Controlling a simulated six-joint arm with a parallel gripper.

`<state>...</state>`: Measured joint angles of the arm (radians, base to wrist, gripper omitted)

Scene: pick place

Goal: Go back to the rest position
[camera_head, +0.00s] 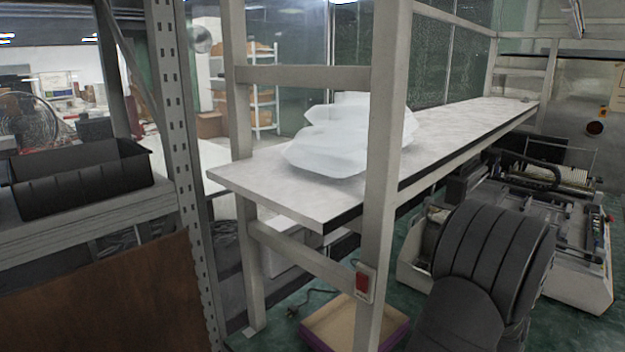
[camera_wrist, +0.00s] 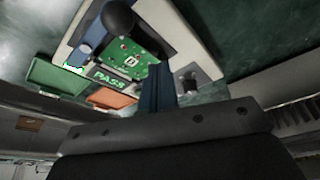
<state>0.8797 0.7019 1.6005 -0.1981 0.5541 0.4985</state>
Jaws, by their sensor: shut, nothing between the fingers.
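My gripper (camera_wrist: 161,86) shows in the wrist view as a narrow dark blue pair of fingers, shut with nothing between them. It stands out beyond the wide dark wrist housing at the bottom of that view. A fixture with a green circuit board (camera_wrist: 130,56) lies beyond the fingertips, apart from them as far as I can tell. In the head view my gripper is not visible; a dark ribbed part, likely of my arm, fills the lower right.
Beside the board in the wrist view lie a green tray (camera_wrist: 58,76) and an orange tray (camera_wrist: 112,97). In the head view a white bench (camera_head: 455,130) carries a translucent bag (camera_head: 345,140). A black crate (camera_head: 80,180) stands left. A machine (camera_head: 560,235) stands right.

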